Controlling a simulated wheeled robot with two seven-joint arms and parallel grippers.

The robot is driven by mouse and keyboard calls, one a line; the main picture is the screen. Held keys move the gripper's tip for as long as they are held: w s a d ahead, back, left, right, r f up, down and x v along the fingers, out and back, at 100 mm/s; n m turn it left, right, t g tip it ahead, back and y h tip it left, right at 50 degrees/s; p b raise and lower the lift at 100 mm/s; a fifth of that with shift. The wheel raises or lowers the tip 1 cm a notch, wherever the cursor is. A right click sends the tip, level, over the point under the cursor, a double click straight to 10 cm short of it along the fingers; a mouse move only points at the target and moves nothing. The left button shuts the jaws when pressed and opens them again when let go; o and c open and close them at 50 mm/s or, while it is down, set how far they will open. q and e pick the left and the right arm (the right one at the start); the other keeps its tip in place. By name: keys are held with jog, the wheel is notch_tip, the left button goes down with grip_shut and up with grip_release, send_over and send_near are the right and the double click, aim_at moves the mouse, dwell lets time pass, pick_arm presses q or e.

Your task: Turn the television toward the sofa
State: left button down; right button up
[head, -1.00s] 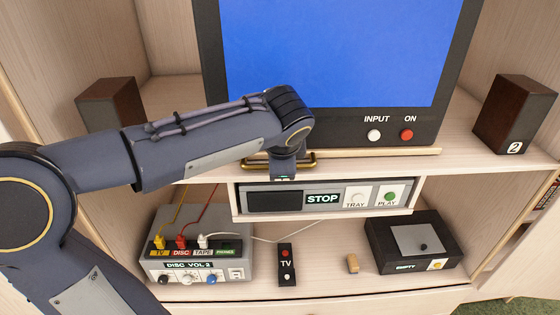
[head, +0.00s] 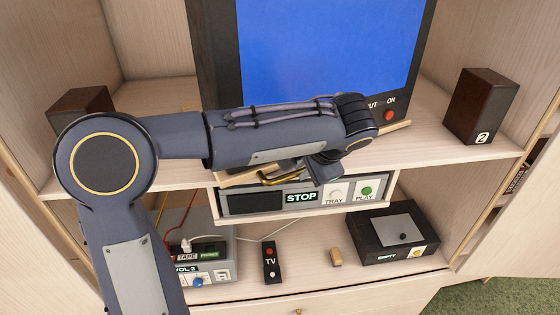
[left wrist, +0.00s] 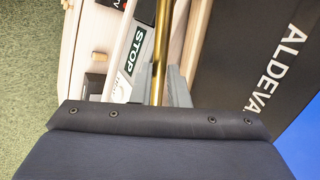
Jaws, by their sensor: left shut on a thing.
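The television (head: 330,45) stands in the upper bay of the cabinet, its screen lit plain blue. It sits on a pale board (head: 398,128) with a brass handle (head: 280,180) at the front. The board is slanted, its left end nearer me and its right end farther back, so the screen faces toward the right. My left gripper (head: 312,172) is shut on the handle, which also shows in the left wrist view (left wrist: 158,45) as a bar running to the fingers (left wrist: 175,88). My arm hides the television's lower front. The sofa and my right gripper are not in view.
Speakers stand at left (head: 82,105) and right (head: 480,108). Below are a player marked STOP (head: 250,203), a grey box with cables (head: 218,262), a TV remote (head: 270,262), a small wooden block (head: 335,257) and a black box (head: 375,235). The shelf before the right speaker is clear.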

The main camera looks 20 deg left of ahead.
pick_arm(q)
jog(key=shift+d, duration=0.2)
jog(key=c, duration=1.4)
grip_release()
jog(key=shift+w+d, duration=0.15)
jog(key=shift+w, duration=0.05)
jog(key=shift+s, duration=0.1)
jog(key=v, duration=0.7)
jog(key=shift+r+b, duration=0.3)
jog(key=shift+s+d, duration=0.1)
jog(key=shift+s, duration=0.05)
